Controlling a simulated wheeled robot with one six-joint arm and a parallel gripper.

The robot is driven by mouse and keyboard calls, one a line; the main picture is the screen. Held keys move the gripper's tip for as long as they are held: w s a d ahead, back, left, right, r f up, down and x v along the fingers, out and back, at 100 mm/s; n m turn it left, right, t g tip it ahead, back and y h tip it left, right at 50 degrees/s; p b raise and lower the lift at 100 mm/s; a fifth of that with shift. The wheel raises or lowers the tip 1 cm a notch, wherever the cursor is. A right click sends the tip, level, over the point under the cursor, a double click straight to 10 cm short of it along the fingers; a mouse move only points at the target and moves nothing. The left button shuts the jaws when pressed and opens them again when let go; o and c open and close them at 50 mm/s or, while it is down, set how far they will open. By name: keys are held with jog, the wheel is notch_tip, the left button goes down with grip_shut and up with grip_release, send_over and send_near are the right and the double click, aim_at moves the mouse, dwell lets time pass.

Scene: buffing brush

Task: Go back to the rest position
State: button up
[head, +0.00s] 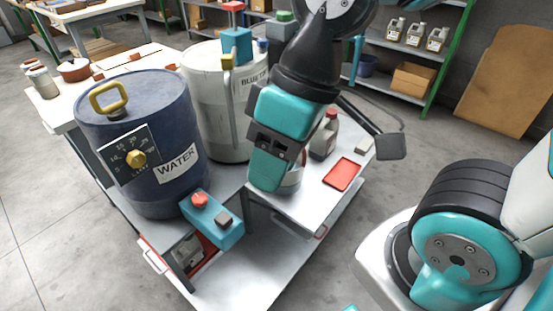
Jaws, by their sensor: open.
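My gripper (268,172) hangs at the end of my teal and black arm, pointing down over the steel bench. It is open, and I see nothing held in it. Its lower end partly covers a pale rounded object (292,181) on the bench top, and I cannot tell whether they touch. The dark blue drum labelled WATER (178,172) stands to the left of the gripper. A white drum (205,95) with a partly hidden label stands behind it. No buffing brush can be made out.
A teal control box (212,222) with a red button sits at the blue drum's front. A red tray (342,175) and a grey bottle (324,140) stand right of my gripper on the bench (305,206). Shelving (425,70) is behind. Open floor (424,180) lies to the right.

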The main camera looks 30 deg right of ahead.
jog(key=shift+s+r+p, duration=0.15)
jog(key=shift+r+p, duration=1.5)
jog(key=shift+p, duration=0.05)
